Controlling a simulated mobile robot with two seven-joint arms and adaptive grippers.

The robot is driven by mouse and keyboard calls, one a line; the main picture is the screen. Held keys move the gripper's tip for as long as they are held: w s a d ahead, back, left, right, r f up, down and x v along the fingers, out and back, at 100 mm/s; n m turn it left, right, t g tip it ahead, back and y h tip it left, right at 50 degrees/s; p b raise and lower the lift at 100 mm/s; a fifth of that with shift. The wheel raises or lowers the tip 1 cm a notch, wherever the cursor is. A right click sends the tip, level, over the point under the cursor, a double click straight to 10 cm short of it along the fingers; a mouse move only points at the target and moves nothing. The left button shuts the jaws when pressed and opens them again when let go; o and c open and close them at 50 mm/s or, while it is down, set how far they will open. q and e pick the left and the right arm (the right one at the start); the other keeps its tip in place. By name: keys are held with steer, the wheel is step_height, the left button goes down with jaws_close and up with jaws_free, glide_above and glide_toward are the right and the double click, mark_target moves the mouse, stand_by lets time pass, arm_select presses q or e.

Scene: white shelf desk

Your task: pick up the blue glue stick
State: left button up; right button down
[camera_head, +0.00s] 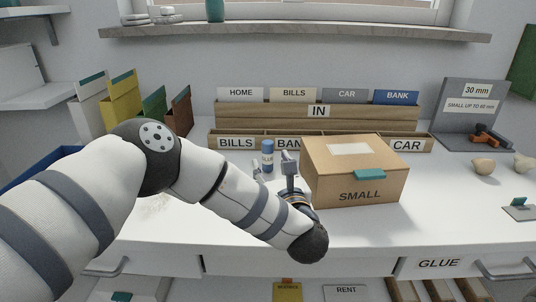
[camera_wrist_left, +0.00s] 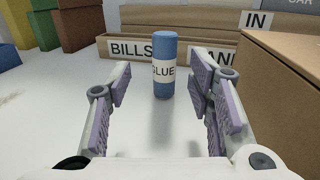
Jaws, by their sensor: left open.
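The blue glue stick (camera_head: 267,156) stands upright on the white desk, just left of the cardboard box marked SMALL. In the left wrist view the glue stick (camera_wrist_left: 164,66) stands beyond the fingertips, between the two fingers as seen from the wrist, with a white GLUE label facing me. My left gripper (camera_head: 272,168) is open and empty, low over the desk in front of the glue stick; in the wrist view its purple-padded fingers (camera_wrist_left: 163,88) are spread apart. In the head view my left arm hides part of the gripper. My right gripper is not in view.
The SMALL cardboard box (camera_head: 385,185) stands close to the right of my left gripper. A wooden sorter (camera_head: 318,122) marked IN, BILLS and CAR stands behind. Coloured folders (camera_head: 122,100) stand at the back left.

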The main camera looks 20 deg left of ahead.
mark_target(269, 156)
arm_select(q)
steer(key=x, duration=0.6)
steer(key=shift+w+f+b, duration=0.3)
steer(key=shift+w+f, duration=0.1)
steer(key=shift+w, duration=0.05)
jaws_close()
